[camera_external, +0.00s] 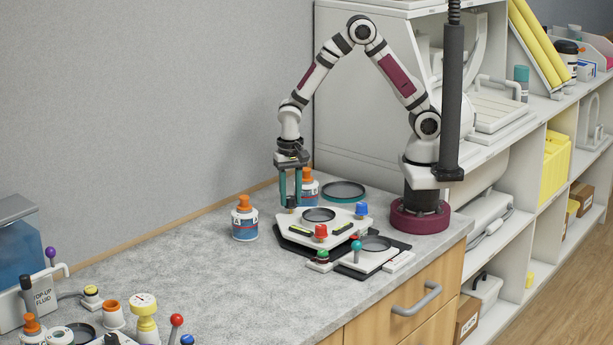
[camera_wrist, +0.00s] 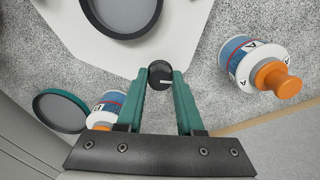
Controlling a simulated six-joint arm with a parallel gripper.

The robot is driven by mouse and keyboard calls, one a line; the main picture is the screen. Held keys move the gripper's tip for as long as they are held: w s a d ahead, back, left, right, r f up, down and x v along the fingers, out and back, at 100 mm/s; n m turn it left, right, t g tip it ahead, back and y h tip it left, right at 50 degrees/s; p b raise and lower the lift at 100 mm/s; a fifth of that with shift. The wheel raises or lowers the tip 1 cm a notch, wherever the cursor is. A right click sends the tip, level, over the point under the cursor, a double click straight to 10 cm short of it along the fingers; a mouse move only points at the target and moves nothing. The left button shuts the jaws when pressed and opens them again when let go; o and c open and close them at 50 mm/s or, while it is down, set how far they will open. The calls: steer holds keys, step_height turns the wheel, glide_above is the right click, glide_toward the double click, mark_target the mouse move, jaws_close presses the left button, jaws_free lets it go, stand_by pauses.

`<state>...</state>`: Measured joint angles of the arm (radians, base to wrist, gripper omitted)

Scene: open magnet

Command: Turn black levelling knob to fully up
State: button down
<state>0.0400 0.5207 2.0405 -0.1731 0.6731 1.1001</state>
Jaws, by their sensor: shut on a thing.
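The black levelling knob (camera_external: 291,202) stands at the back left corner of a white plate device (camera_external: 280,217). My gripper (camera_external: 290,200) points straight down over that corner. Its two teal fingers (camera_wrist: 161,84) are shut on the knob, one on each side. The lower side of the knob is hidden by the fingers. A red knob (camera_external: 321,231) and a blue knob (camera_external: 361,209) stand at other corners of the plate.
An orange-capped bottle (camera_external: 244,220) stands left of the plate, another (camera_external: 308,188) close behind my gripper. A teal-rimmed dish (camera_external: 344,190) lies behind. A smaller device with a green knob (camera_external: 322,255) and a teal-topped lever (camera_external: 356,246) is in front. The counter at left centre is clear.

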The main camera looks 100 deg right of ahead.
steer(key=n, duration=1.3)
steer(key=shift+s+n, duration=0.1)
steer(key=shift+n, duration=0.2)
steer(key=n, duration=1.1)
steer(key=shift+a, duration=0.1)
steer(key=shift+s+f+n, duration=0.1)
steer(key=shift+n, duration=1.3)
steer(key=c, duration=0.5)
jaws_free()
steer(key=shift+c, duration=0.2)
